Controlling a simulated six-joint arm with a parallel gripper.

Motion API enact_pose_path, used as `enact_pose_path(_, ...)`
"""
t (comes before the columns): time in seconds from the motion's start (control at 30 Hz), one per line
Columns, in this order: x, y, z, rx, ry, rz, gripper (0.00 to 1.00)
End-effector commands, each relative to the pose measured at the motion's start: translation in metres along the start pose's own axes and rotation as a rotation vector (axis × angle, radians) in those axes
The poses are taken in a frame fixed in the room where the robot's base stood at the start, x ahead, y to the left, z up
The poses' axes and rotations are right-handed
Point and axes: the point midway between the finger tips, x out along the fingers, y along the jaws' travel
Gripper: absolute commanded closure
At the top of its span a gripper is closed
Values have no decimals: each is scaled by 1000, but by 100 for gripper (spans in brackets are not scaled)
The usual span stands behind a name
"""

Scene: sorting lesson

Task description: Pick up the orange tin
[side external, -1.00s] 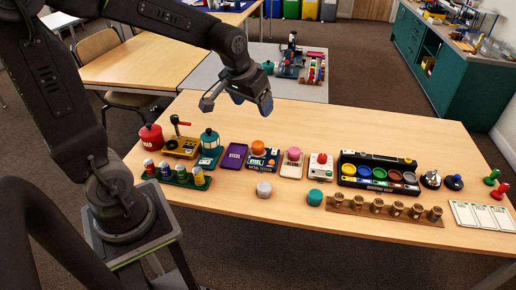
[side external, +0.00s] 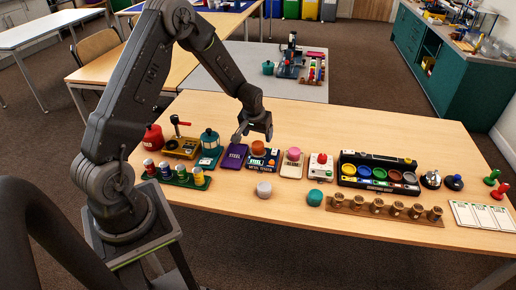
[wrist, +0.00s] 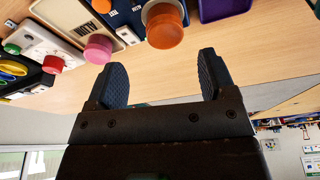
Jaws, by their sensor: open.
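The orange tin (side external: 258,147) is a short round tin sitting on the dark blue metal tester (side external: 262,161). It also shows in the wrist view (wrist: 165,27), just beyond the fingertips. My gripper (side external: 257,136) is above and a little behind the tin in the side view. In the wrist view my gripper (wrist: 163,75) has its two fingers spread wide with nothing between them. The tin lies ahead of the gap between the fingers, apart from both.
A purple tray (side external: 233,157) lies left of the tester. A pink tin (side external: 293,154) on a scale stands close on its right. The table behind the row is clear.

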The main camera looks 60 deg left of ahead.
Motion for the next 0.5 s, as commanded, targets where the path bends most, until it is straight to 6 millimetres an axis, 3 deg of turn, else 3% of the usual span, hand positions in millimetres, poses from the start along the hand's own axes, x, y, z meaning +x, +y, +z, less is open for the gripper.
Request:
enact_pose_path(0.1,15,0,0,0,-1,0,23)
enact_pose_path(0.27,24,-1,0,1,1,0,23)
enact_pose_path(0.5,57,-7,4,1,-2,-1,23)
